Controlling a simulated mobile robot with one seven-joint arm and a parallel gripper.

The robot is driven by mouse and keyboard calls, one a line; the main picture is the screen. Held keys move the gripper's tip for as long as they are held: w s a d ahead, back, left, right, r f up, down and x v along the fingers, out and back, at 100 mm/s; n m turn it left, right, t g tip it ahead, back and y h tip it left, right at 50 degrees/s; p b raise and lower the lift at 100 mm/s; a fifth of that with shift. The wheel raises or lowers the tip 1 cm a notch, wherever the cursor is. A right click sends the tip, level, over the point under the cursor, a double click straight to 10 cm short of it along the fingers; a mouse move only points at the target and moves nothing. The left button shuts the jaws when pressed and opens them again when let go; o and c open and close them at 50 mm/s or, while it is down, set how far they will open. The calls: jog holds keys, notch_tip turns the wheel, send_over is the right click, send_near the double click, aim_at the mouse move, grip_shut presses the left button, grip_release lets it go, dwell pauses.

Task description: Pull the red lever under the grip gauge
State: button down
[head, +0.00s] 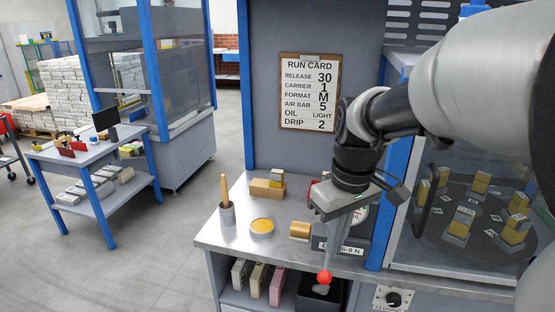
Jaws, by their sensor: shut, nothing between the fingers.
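The red ball knob (324,277) of the lever shows at the bench's front edge, on a thin pale stem. The grip gauge's round white dial (361,214) is partly hidden behind my gripper. A plate with lettering ending in "8 N" (349,250) sits below the dial, partly covered. My gripper (332,208) is in front of and above the gauge, higher in the picture than the red knob. It is shut and empty. I cannot tell how far it is from the lever in depth.
The metal bench (231,233) holds a cup with a wooden handle (226,212), a yellow-topped tin (261,227) and tan blocks (267,188). A run card (308,92) hangs behind. A glazed cabinet with several yellow-topped blocks (464,216) stands at right.

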aim_at(328, 277)
jog(key=shift+f, duration=0.15)
jog(key=f+b, duration=0.5)
jog(key=f, duration=0.1)
jog(key=shift+w+a+f+b, duration=0.2)
jog(key=shift+w+f+b, duration=0.15)
jog(key=shift+f+b, duration=0.05)
dwell(0.4)
notch_tip(328, 277, down, 4)
jog(key=b, duration=0.3)
jog(key=shift+f, duration=0.25)
jog(key=shift+r, duration=0.1)
jog(key=s, duration=0.1)
jog(key=s+d+r+p, duration=0.1)
jog(key=shift+s+d, duration=0.15)
jog(key=shift+s, duration=0.2)
